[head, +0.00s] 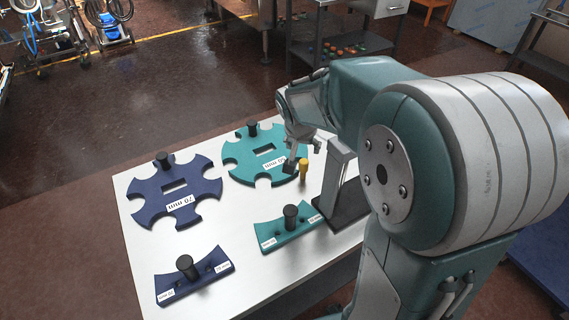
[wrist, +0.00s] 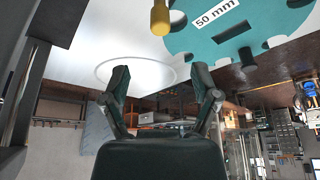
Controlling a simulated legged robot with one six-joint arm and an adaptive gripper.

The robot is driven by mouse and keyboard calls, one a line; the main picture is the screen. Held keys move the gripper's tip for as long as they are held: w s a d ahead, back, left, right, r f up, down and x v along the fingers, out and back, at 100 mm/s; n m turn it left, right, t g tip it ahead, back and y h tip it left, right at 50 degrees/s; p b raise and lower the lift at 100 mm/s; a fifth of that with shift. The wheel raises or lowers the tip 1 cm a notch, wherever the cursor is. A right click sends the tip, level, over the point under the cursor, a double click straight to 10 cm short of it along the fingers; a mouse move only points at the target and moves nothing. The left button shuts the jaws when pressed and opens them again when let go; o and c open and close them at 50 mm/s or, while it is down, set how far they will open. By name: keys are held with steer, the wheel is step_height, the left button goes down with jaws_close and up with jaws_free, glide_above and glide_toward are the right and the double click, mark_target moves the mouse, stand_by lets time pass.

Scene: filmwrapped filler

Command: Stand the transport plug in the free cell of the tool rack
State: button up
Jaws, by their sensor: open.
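A small yellow upright piece (head: 303,171), which looks like the transport plug, is by the right edge of the teal star wheel marked 50 mm (head: 243,163). Its yellow end also shows at the top of the wrist view (wrist: 160,18). My gripper (head: 290,166) is open and empty, just left of the yellow piece in the head view. In the wrist view my two fingers (wrist: 161,78) are spread with nothing between them, and the yellow piece is beyond their tips. I cannot make out a tool rack or its free cell for certain.
A navy star wheel (head: 150,207) and navy (head: 218,259) and teal (head: 272,237) curved guides with black knobs lie on the white table (head: 135,262). A grey upright on a dark base (head: 342,208) stands at its right. Table between the parts is bare.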

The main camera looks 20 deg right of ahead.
mark_target(303, 162)
steer(key=x, duration=0.5)
steer(key=shift+a, duration=0.1)
steer(key=x, duration=0.6)
steer(key=shift+r, duration=0.1)
steer(key=c, duration=1)
